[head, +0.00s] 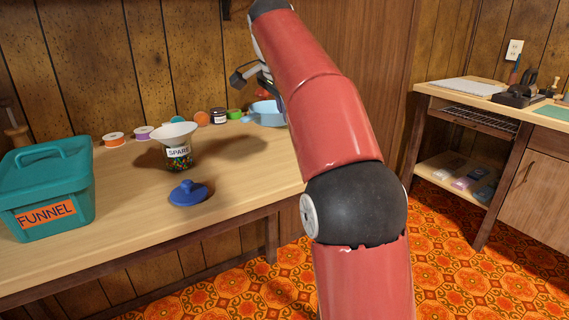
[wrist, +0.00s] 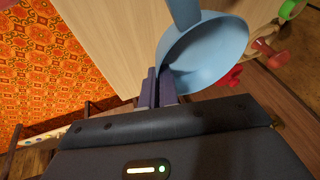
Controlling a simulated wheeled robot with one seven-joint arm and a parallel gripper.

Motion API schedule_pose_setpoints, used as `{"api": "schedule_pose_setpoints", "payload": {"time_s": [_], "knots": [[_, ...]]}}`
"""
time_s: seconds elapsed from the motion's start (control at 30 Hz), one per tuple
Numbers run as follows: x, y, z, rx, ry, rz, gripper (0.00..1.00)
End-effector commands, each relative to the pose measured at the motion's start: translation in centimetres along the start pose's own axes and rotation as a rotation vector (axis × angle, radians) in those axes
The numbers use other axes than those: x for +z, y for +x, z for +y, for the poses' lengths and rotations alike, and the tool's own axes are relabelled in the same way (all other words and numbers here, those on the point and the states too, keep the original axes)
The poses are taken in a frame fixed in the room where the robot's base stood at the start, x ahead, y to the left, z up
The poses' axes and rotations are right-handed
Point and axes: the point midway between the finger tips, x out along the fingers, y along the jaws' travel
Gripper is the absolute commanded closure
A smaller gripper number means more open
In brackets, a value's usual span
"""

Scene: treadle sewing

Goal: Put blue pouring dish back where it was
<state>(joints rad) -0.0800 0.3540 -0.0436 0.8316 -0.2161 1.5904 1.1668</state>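The blue pouring dish (head: 266,114) is a light-blue, shallow dish at the far right end of the sewing table, partly hidden behind my arm in the head view. In the wrist view the dish (wrist: 207,52) fills the upper middle, with its handle or spout toward the top edge. My gripper (wrist: 159,84) is at the dish's near-left rim; its two dark fingers are close together and look shut on the rim. My fingers are hidden in the head view. Whether the dish touches the table is unclear.
On the table (head: 120,235) stand a teal FUNNEL bin (head: 75,180), a SPARE jar (head: 180,158) with a white funnel (head: 175,132) on it, and a blue lid (head: 187,193). Spools and small jars line the back. Another bench (head: 440,94) stands at right.

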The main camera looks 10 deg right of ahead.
Motion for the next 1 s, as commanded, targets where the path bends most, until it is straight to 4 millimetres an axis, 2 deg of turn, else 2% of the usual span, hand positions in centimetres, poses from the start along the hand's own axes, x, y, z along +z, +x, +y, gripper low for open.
{"api": "schedule_pose_setpoints", "payload": {"time_s": [0.03,0.1,0.37,0.53,0.97,1.0], "knots": [[0.7,1.7,0.6,0.002,-0.001,-0.001,1.0],[1.1,2.9,0.9,0.002,-0.001,-0.001,1.0],[1.9,5.0,1.4,0.001,0.0,-0.001,1.0],[2.7,7.3,2.0,0.001,0.0,-0.001,1.0],[3.0,8.0,2.2,0.0,0.0,-0.001,1.0],[3.0,8.0,2.1,0.0,0.0,-0.001,0.94]]}}
